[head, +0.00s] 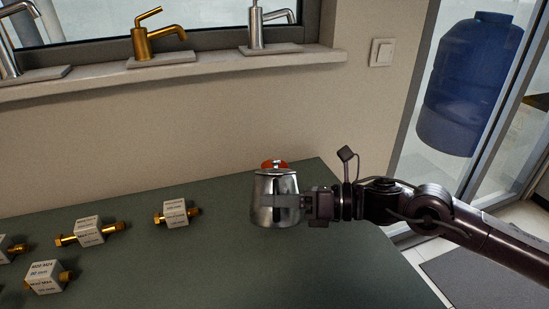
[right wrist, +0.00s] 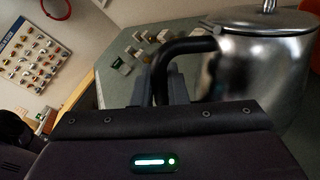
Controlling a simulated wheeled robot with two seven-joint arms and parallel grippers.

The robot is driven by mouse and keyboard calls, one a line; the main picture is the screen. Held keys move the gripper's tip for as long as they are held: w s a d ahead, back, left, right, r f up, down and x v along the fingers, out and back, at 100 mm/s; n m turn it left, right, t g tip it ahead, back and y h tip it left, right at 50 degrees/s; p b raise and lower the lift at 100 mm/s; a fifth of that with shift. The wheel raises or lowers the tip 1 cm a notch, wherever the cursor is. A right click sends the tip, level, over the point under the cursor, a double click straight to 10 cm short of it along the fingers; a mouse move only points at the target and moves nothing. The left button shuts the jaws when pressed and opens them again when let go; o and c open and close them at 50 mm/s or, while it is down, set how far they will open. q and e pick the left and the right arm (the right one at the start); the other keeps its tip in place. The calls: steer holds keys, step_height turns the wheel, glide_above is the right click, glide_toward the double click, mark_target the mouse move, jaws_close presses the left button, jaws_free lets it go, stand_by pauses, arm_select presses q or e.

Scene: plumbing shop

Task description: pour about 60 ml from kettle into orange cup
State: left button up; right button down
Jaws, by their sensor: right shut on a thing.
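The shiny metal kettle (head: 264,213) is about upright over the right part of the green table, near its back edge; I cannot tell whether it touches the table. My right gripper (head: 300,201) is shut on its black handle, which shows in the right wrist view (right wrist: 186,46) beside the kettle body (right wrist: 262,70). The kettle's spout is not clear to me. An orange-red thing (head: 273,163), likely the orange cup, shows just above and behind the kettle; most of it is hidden. My left gripper is not in view.
Several white labelled blocks with brass fittings (head: 88,231) stand on the left of the green table (head: 300,275). Faucets (head: 152,41) stand on the window sill behind. The table in front of the kettle is clear.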

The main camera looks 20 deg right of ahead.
steer(key=w+r+m+p, duration=0.1)
steer(key=r+p, duration=0.1)
steer(key=p, duration=0.2)
steer(key=w+d+r+m+p, duration=0.1)
steer(key=w+r+m+p, duration=0.1)
steer(key=p, duration=0.3)
steer(key=w+r+m+g+p, duration=0.1)
steer(key=w+r+p, duration=0.1)
steer(key=r+p, duration=0.1)
steer(key=shift+w+d+r+m+p, duration=0.15)
steer(key=shift+d+m+p, duration=0.25)
steer(key=shift+p, duration=0.45)
steer(key=shift+w+d+r+m+g+p, duration=0.15)
steer(key=shift+w+r+m+g+p, duration=0.35)
steer(key=shift+p, duration=0.6)
steer(key=shift+w+d+r+m+p, duration=0.2)
steer(key=shift+w+r+m+p, duration=0.15)
steer(key=shift+w+m+p, duration=0.4)
steer(key=shift+w+d+b, duration=0.15)
steer(key=shift+w+b, duration=0.2)
steer(key=shift+w+d+r+b, duration=0.1)
steer(key=shift+w+r+b, duration=0.1)
steer(key=shift+w, duration=0.15)
steer(key=shift+w+d+r+b, duration=0.1)
steer(key=shift+w+b, duration=0.1)
steer(key=shift+w, duration=0.1)
steer(key=shift+w+d+r+m, duration=0.1)
steer(key=shift+w+m, duration=0.2)
steer(key=shift+m, duration=0.05)
